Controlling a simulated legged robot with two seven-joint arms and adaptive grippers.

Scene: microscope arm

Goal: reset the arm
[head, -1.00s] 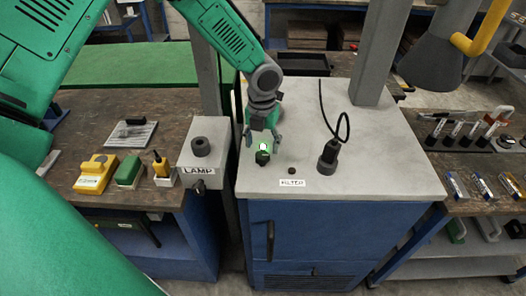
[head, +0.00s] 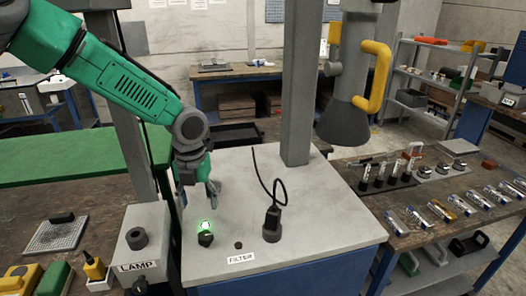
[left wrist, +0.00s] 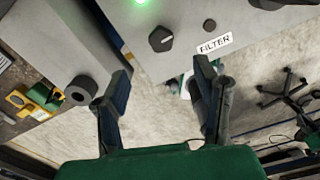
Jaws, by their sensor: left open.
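The microscope arm hangs from a grey column (head: 303,85) at the back of the grey-topped cabinet (head: 330,225). It has a dark cone-shaped head (head: 343,122) and a yellow handle (head: 377,75). A dark knob (head: 205,240) with a lit green light (head: 206,226) stands on the cabinet top; the knob also shows in the left wrist view (left wrist: 161,39). My left gripper (head: 198,197) is open and empty, behind the knob and apart from it. Its spread fingers show in the left wrist view (left wrist: 162,78). My right gripper is out of view.
A black post with a curved cable (head: 272,222) stands right of the FILTER label (head: 241,259). The grey LAMP box (head: 145,250) with its knob is at the left. A bench (head: 440,215) with vials and slides is at the right.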

